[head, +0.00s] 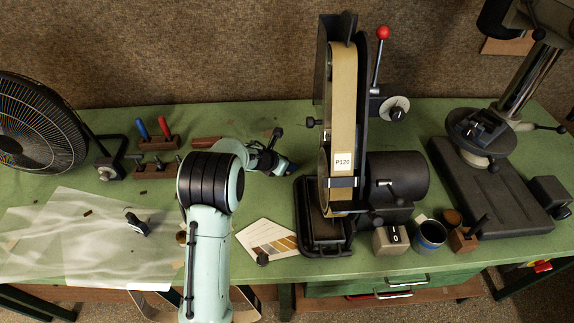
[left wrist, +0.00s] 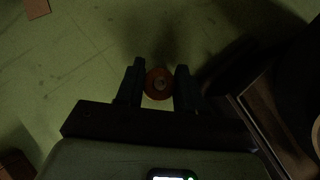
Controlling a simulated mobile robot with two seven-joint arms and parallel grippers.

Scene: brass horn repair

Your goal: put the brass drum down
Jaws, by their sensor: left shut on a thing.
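My left gripper (head: 288,168) is over the green bench, just left of the belt sander. In the head view the drum is hidden by my wrist and gripper. My right gripper is in neither view.
The belt sander (head: 343,120) stands close to the right of my gripper. A sanding chart (head: 268,240) lies in front, and tool racks (head: 158,143) stand to the left. A fan (head: 38,125) and a clear sheet (head: 70,265) are farther left. A drill press (head: 490,190) stands right.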

